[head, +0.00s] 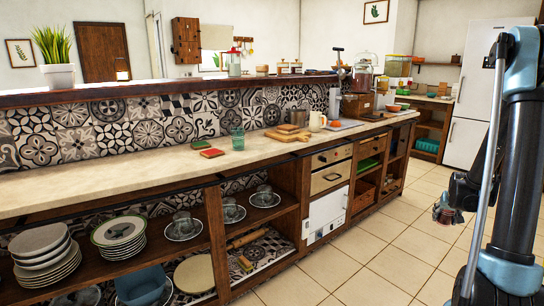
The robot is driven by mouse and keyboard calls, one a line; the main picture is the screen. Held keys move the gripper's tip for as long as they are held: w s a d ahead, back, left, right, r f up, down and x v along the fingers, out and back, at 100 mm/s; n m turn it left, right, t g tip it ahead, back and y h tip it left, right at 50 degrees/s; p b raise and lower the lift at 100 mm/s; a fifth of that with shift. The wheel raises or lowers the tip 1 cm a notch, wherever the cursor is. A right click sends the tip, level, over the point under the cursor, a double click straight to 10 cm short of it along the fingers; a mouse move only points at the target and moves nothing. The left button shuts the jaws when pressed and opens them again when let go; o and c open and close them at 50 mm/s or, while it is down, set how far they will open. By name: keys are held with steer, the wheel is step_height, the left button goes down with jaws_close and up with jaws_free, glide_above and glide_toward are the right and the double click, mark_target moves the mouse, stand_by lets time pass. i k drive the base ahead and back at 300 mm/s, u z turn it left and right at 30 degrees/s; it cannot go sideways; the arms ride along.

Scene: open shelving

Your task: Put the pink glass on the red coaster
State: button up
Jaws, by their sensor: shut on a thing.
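The red coaster (212,153) lies flat on the pale countertop, just left of a teal glass. My gripper (441,208) is at the right, in front of the tiled floor and well away from the counter. It is shut on a small, dark pinkish see-through thing, which looks like the pink glass (447,216). The fingers and the arm partly hide it, and its exact tilt is hard to tell. Nothing stands on the red coaster.
A green coaster (201,144) lies behind the red one, and the teal glass (237,139) stands to its right. A cutting board (282,136) and a cream mug (317,122) are further right. The countertop (110,180) left of the coasters is clear.

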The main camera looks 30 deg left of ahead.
mark_target(212, 151)
steer(key=u, duration=0.95)
